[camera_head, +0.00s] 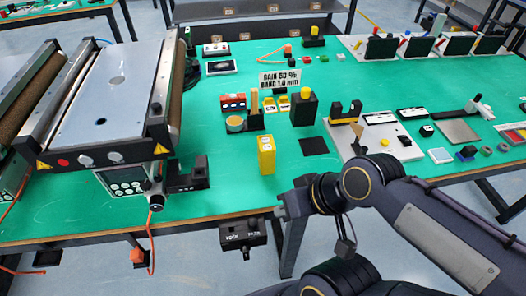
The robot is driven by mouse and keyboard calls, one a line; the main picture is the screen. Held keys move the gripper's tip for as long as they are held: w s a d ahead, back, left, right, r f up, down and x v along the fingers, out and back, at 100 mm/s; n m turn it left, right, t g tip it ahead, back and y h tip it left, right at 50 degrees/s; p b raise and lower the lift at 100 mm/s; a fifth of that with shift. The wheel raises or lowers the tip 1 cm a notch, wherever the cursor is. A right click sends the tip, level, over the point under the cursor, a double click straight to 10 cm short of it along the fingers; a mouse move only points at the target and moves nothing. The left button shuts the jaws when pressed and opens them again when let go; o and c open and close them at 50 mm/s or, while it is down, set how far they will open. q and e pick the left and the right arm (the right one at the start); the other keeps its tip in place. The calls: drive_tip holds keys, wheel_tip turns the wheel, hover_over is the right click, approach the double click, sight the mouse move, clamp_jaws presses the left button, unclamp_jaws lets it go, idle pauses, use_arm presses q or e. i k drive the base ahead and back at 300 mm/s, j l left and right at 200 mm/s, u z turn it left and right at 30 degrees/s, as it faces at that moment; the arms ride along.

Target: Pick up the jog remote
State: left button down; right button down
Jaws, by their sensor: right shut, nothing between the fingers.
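A yellow upright block-like handset (266,155), which looks like the jog remote, stands on the green table near its front edge. Small dark marks show on its face, too small to read. My right gripper (283,207) is at the front edge of the table, below and slightly right of the yellow handset and apart from it. It is shut and empty, pointing left. My left gripper is not in view.
Conveyors (110,100) fill the table's left side. A black lettered box (243,234) shows at the front edge, left of my right gripper. A black square (314,146) lies right of the handset, and a block with a wooden post (245,120) stands behind it.

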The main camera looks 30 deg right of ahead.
sight(266, 159)
drive_tip(key=l+u, duration=0.35)
drive_tip(key=l, duration=0.15)
drive_tip(key=k+l+u, duration=0.15)
drive_tip(key=l+u, duration=0.15)
drive_tip(key=l, duration=0.15)
drive_tip(key=k+l+u, duration=0.1)
drive_tip(key=l+u, duration=0.25)
drive_tip(key=l, duration=0.1)
